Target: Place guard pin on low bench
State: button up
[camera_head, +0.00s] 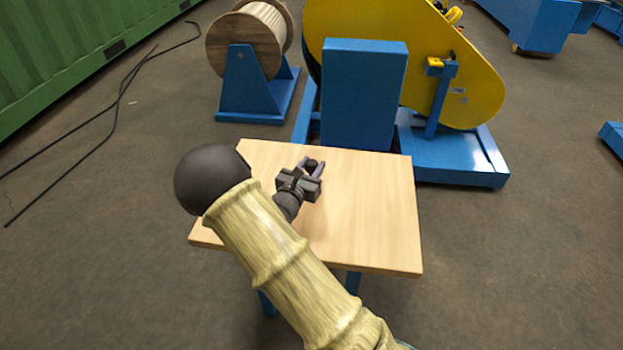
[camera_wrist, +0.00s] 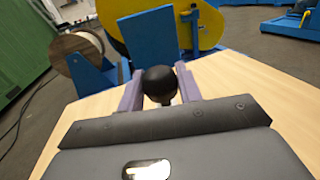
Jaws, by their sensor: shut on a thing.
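My gripper (camera_head: 311,165) is over the wooden top of the low bench (camera_head: 370,215), left of its middle and toward the far side. Its two purple fingers are shut on the guard pin, whose round black head (camera_head: 312,163) shows between the fingertips. In the wrist view the black head of the guard pin (camera_wrist: 159,83) sits between the fingers of my gripper (camera_wrist: 160,92), with the bench top (camera_wrist: 235,85) around it. A small pale part shows under the head; the rest of the pin is hidden. I cannot tell whether the pin touches the bench.
Behind the bench stand a blue box (camera_head: 363,95) and a yellow guard housing (camera_head: 455,75) on a blue base. A wooden cable reel (camera_head: 243,42) on a blue stand is at the back left. The bench's right side is clear. Black cables (camera_head: 95,125) lie on the floor at left.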

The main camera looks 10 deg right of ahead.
jog(key=shift+s+r, duration=0.1)
notch_tip(320, 180, down, 4)
jog(key=shift+d+r+b, duration=0.15)
jog(key=shift+r+b, duration=0.05)
jog(key=shift+b, duration=0.45)
jog(key=shift+f, duration=0.1)
jog(key=shift+f, duration=0.15)
jog(key=o, duration=1.1)
jog(key=shift+o, duration=0.2)
